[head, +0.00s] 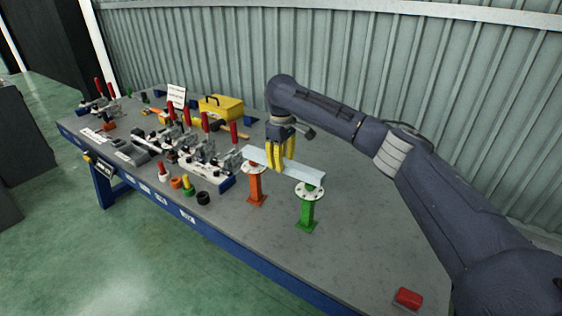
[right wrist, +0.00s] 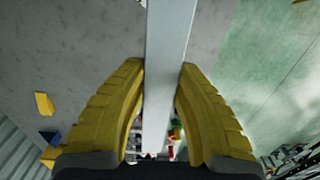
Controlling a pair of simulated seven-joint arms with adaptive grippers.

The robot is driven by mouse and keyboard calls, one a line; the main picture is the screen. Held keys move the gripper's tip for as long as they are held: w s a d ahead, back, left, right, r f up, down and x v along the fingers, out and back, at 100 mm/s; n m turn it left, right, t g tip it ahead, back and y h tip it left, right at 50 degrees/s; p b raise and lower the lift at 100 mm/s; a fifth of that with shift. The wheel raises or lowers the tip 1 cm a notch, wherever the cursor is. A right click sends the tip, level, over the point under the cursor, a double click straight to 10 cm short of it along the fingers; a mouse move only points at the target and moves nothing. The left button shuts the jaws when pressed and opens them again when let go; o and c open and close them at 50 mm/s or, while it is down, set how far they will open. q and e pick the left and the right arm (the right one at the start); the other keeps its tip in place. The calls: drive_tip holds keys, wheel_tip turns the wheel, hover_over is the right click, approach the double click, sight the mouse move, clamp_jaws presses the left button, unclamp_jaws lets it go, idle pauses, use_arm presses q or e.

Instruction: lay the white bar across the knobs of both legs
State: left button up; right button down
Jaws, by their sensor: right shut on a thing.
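The white bar (head: 305,172) is held level by my right gripper (head: 281,168), whose yellow fingers come down on either side of its middle. In the right wrist view the white bar (right wrist: 168,40) runs lengthwise between the yellow fingers (right wrist: 163,70). The orange leg (head: 257,188) and the green leg (head: 307,212) stand upright on the table, each topped by a white round plate. The bar spans over both tops, and its right end is above the green leg's plate. The knobs are mostly hidden; I cannot tell whether the bar touches them. My left gripper is out of view.
The grey table (head: 365,235) is clear around the legs. A red block (head: 408,298) lies near the front right edge. Toggle clamps (head: 205,160) with red handles and small coloured parts crowd the left. A yellow toolbox (head: 222,107) stands at the back.

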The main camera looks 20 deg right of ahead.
drive_tip(key=shift+f, duration=0.65)
drive_tip(key=c, duration=1.1)
unclamp_jaws()
